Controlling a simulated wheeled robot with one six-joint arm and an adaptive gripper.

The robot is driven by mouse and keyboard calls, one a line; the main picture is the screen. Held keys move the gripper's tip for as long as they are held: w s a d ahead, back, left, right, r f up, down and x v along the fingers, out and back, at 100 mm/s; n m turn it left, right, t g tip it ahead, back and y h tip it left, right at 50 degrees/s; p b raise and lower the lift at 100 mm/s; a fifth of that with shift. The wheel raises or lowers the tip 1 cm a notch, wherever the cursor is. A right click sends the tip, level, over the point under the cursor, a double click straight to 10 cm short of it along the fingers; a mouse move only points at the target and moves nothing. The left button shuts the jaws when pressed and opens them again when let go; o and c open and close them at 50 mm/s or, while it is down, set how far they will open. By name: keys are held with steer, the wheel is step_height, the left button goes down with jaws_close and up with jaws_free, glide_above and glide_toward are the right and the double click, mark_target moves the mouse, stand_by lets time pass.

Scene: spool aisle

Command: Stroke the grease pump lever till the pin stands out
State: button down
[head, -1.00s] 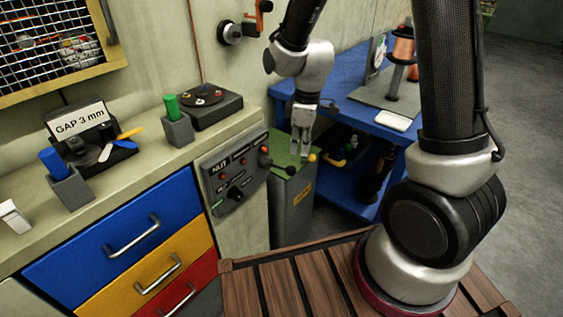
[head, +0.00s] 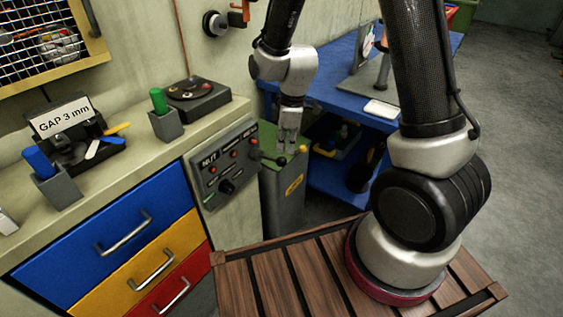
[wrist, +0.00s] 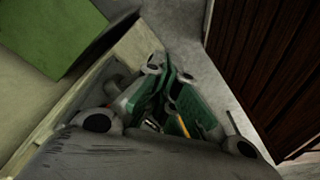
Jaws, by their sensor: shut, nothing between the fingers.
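A grey cabinet (head: 285,205) with a green top (head: 269,143) and a yellow label stands just right of the counter in the head view. My gripper (head: 288,147) is shut and empty, pointing down beside these knobs. Whether it touches them is unclear. In the wrist view my gripper's fingers (wrist: 165,100) are together, with the green top (wrist: 50,35) at upper left. I cannot make out the pin.
A control panel (head: 226,165) with knobs is on the counter end, left of the cabinet. A blue bench (head: 330,100) with a lower shelf stands behind. A slatted wooden deck (head: 300,270) lies in front, also right in the wrist view (wrist: 270,70). Open floor lies right.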

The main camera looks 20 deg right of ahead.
mark_target(285, 164)
steer(key=shift+a+f, duration=0.15)
steer(key=shift+f, duration=1.45)
steer(key=shift+f, duration=2.25)
steer(key=d, duration=0.2)
steer(key=r, duration=0.1)
steer(key=shift+s+d, duration=0.4)
